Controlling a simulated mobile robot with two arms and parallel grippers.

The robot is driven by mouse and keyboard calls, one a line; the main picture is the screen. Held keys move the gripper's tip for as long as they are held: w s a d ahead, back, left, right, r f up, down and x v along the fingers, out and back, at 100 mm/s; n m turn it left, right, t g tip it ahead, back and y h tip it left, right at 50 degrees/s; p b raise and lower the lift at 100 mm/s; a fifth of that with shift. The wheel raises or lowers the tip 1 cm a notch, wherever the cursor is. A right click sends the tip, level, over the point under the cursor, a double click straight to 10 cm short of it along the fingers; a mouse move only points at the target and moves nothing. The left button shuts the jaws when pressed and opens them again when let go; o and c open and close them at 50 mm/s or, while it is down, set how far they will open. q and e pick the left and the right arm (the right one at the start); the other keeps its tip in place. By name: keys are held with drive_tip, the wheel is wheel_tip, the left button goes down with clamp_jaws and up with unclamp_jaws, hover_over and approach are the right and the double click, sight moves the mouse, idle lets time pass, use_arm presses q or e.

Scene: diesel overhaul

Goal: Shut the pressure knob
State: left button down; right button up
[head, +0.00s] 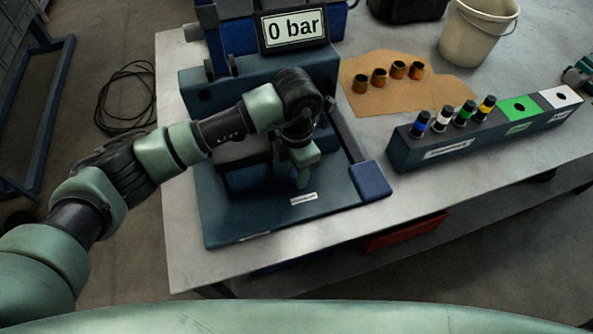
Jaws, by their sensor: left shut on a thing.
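The blue pressure tester (250,217) stands on the table, with a display (293,31) reading "0 bar" at its top. My left gripper (303,178) points down at the front of the tester, over its base plate. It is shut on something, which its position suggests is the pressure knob. The knob itself is hidden behind my gripper and wrist, so its turn position does not show. My right gripper is out of view.
A dark lever (343,133) with a blue end block (371,181) lies just right of my gripper. A rack (434,153) holds several colour-banded injectors. Several copper-coloured sleeves (379,77) stand on a brown mat (438,93). A bucket (470,38) stands behind.

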use_arm(q)
drive_tip(key=c, duration=0.9)
unclamp_jaws()
wheel_tip(320, 180, up, 7)
drive_tip(key=shift+w+f+b, duration=0.1)
drive_tip(key=shift+f+b, duration=0.1)
drive_tip(key=shift+b, duration=0.85)
drive_tip(key=shift+r, duration=0.65)
